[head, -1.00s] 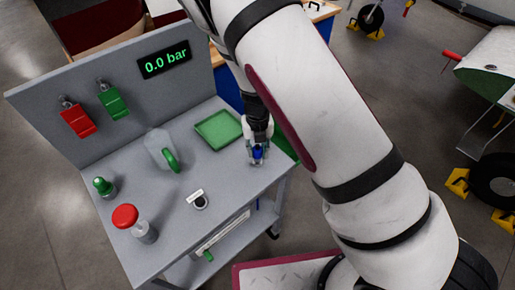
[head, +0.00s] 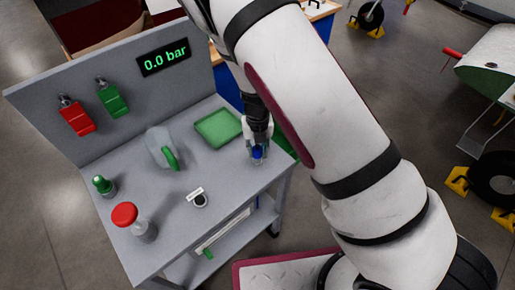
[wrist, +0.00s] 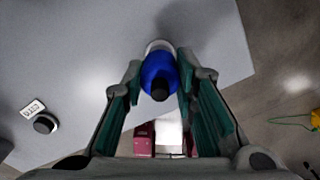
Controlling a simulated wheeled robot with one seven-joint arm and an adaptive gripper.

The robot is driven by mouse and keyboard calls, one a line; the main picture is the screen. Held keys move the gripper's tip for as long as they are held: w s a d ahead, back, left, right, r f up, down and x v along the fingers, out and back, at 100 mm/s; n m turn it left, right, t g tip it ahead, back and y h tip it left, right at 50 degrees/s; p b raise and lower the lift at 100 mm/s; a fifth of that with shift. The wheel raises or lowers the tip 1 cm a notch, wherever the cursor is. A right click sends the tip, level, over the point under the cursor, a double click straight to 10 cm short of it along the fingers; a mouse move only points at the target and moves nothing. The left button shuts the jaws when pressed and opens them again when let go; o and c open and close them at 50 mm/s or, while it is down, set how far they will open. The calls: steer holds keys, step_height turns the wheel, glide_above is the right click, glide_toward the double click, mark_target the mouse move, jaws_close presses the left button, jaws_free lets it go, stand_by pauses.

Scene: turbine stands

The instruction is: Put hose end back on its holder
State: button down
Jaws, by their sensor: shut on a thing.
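My gripper (head: 257,143) is low over the right side of the grey bench, shut on a blue piece (head: 257,152). In the wrist view, the blue piece (wrist: 158,72) has a dark tip toward the camera and a pale collar behind it, between the fingers of my gripper (wrist: 160,82). I cannot tell whether the blue piece is the hose end or if it touches the bench. No hose can be made out. A small black round fitting (head: 200,201) with a white label stands on the bench's front part; it also shows in the wrist view (wrist: 45,124).
The bench (head: 228,185) holds a green tray (head: 218,127), a clear jug with a green handle (head: 170,158), a green-capped bottle (head: 103,186) and a red-topped jar (head: 124,215). Red (head: 77,119) and green (head: 112,100) items hang on the back panel.

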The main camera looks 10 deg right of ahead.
mark_target(257, 148)
steer(key=shift+s+f, duration=0.1)
steer(key=shift+f, duration=0.3)
steer(key=shift+f, duration=0.15)
steer(key=c, duration=1.6)
jaws_free()
steer(key=o, duration=0.4)
steer(key=shift+f, duration=0.1)
steer(key=shift+o, duration=0.7)
steer(key=shift+r, duration=0.2)
steer(key=shift+r+p, duration=1.1)
steer(key=shift+r, duration=2.45)
